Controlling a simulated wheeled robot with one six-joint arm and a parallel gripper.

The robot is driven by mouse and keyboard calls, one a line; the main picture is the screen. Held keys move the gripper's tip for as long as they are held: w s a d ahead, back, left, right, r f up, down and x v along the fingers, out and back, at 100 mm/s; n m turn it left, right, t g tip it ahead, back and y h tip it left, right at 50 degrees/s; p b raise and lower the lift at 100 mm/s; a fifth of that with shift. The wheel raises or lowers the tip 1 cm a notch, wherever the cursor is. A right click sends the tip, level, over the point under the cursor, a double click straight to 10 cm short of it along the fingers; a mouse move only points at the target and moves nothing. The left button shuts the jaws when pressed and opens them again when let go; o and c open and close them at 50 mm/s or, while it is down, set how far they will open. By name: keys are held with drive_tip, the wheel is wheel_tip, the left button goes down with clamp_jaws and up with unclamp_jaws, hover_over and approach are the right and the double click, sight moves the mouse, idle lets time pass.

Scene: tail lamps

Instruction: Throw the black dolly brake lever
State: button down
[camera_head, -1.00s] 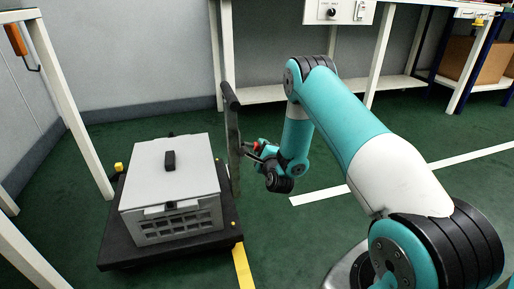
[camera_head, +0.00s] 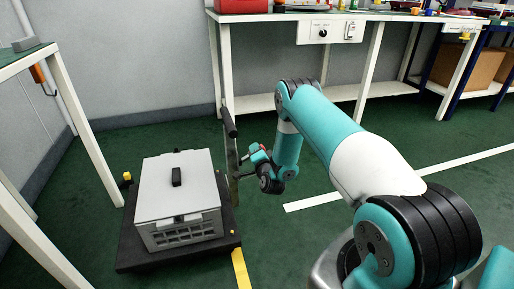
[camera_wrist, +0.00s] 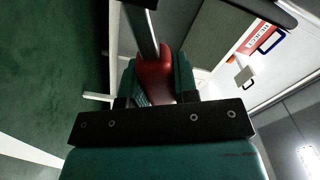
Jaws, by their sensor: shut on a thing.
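The black dolly (camera_head: 180,258) stands on the green floor at left, with a light grey crate (camera_head: 175,188) on it. Its dark upright handle (camera_head: 230,135) rises at its right side. In the wrist view a red-gripped brake lever (camera_wrist: 153,74) on a grey bar sits between my teal fingers. A bit of red also shows at my gripper (camera_head: 251,163) in the head view, close to the right of the handle post. My gripper (camera_wrist: 155,88) is shut on the red grip. The lever's far end and pivot are hidden.
A white workbench (camera_head: 300,95) stands behind the dolly, and another table (camera_head: 22,58) is at the left edge. A yellow floor line (camera_head: 240,268) runs beside the dolly. Open green floor lies to the right, crossed by a white line (camera_head: 400,175).

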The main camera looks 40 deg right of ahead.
drive_tip(key=shift+a+r+n+p, duration=0.25)
drive_tip(key=shift+r+n+p, duration=0.25)
drive_tip(key=shift+n+p, duration=0.35)
drive_tip(key=shift+w+a+r+n, duration=0.1)
drive_tip(key=shift+a+n, duration=0.05)
drive_tip(key=shift+n, duration=0.3)
drive_tip(key=shift+a, duration=0.1)
drive_tip(key=c, duration=0.9)
unclamp_jaws()
drive_tip(key=p+v, duration=1.7)
